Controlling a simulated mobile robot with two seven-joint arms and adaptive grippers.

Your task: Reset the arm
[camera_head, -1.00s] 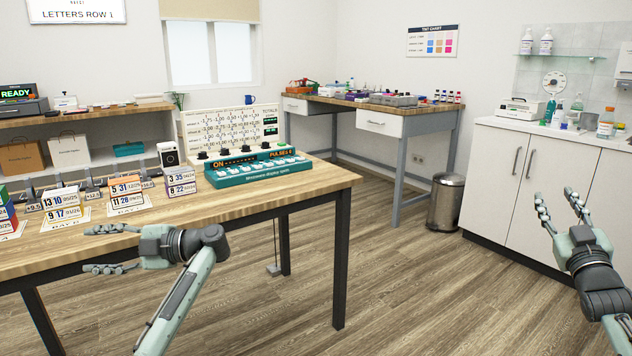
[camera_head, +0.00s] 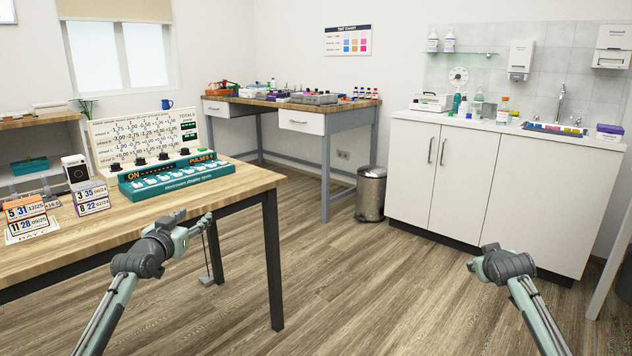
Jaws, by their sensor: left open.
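My left arm comes in from the lower left. Its gripper (camera_head: 188,226) is open and empty, pointing away and to the right. In the picture it overlaps the front edge of the wooden table (camera_head: 235,187); I cannot tell how far apart they are. My right arm comes in from the lower right. Its gripper (camera_head: 482,258) appears in front of the floor and the white cabinet's base. Its fingers are mostly hidden behind its own body, so its opening does not show. I see nothing held in it.
On the wooden table stand a teal switch console (camera_head: 172,178), a white number board (camera_head: 140,137) and several date blocks (camera_head: 92,203). A metal bin (camera_head: 371,195) stands beside the white cabinet (camera_head: 467,180). A workbench (camera_head: 300,122) is at the back. The middle floor is clear.

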